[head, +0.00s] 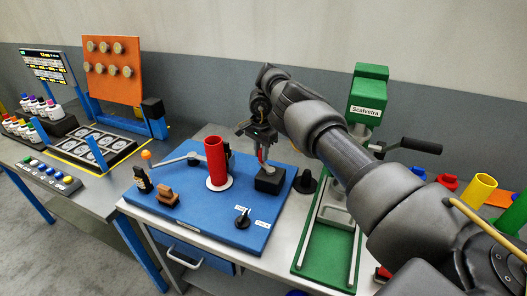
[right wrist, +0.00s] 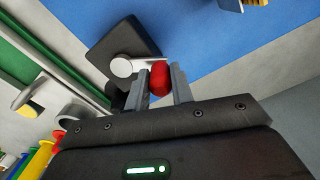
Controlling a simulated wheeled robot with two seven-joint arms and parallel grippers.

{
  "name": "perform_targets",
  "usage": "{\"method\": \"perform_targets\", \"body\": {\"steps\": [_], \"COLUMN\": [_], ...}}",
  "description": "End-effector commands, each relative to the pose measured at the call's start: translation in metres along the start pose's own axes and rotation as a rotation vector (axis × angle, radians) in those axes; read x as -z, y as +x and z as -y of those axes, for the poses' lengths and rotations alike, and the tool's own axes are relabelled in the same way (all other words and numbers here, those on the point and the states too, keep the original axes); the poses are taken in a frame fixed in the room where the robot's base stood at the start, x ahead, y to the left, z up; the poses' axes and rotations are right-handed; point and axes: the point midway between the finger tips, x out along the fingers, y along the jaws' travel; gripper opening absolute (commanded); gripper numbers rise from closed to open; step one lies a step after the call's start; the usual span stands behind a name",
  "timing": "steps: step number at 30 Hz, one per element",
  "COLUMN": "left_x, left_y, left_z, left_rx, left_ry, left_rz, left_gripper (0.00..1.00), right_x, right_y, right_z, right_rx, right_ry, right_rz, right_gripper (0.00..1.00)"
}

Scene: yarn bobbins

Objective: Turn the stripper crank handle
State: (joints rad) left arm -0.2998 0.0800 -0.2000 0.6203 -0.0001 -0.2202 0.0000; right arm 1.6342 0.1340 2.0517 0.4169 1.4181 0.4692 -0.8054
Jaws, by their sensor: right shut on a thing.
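The stripper crank is a black block with a grey hub and arm and a red handle. In the head view the black block (head: 269,181) stands at the right part of the blue board, with the red handle small and partly hidden above it. My right gripper (head: 262,152) reaches down over it from the right. In the right wrist view the red handle (right wrist: 159,77) sits between the two fingers of my right gripper (right wrist: 162,84), which is shut on it. The grey crank arm (right wrist: 138,65) runs from the handle to the left. My left gripper is not in view.
The blue board (head: 190,213) also carries a red bobbin tube (head: 217,160), a lever with an orange ball (head: 146,155), a small bottle (head: 142,180) and a black knob (head: 242,219). A green machine (head: 369,88) stands at the right, close to my right arm.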

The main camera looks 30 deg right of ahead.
Motion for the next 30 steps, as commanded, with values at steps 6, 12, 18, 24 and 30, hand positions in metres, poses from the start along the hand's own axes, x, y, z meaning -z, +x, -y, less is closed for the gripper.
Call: {"method": "perform_targets", "body": {"steps": [6,12,18,24,30], "left_x": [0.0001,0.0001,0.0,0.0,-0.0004], "left_y": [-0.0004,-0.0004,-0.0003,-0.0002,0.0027], "left_z": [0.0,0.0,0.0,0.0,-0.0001], "left_rx": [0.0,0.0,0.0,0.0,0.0], "left_ry": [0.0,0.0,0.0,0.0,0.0], "left_rz": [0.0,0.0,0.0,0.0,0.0], "left_gripper": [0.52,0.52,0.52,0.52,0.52], "right_x": [-0.0003,-0.0003,-0.0001,0.0,0.0001], "right_y": [-0.0034,-0.0035,-0.0026,-0.0014,-0.0099], "right_z": [0.0033,0.0033,0.0021,0.0008,0.0011], "right_rx": [0.011,0.011,0.008,0.004,0.005], "right_ry": [-0.009,-0.009,-0.007,-0.007,-0.006], "right_rz": [-0.003,-0.003,-0.002,-0.001,0.0], "right_gripper": [0.0,0.0,0.45,0.45,0.45]}}
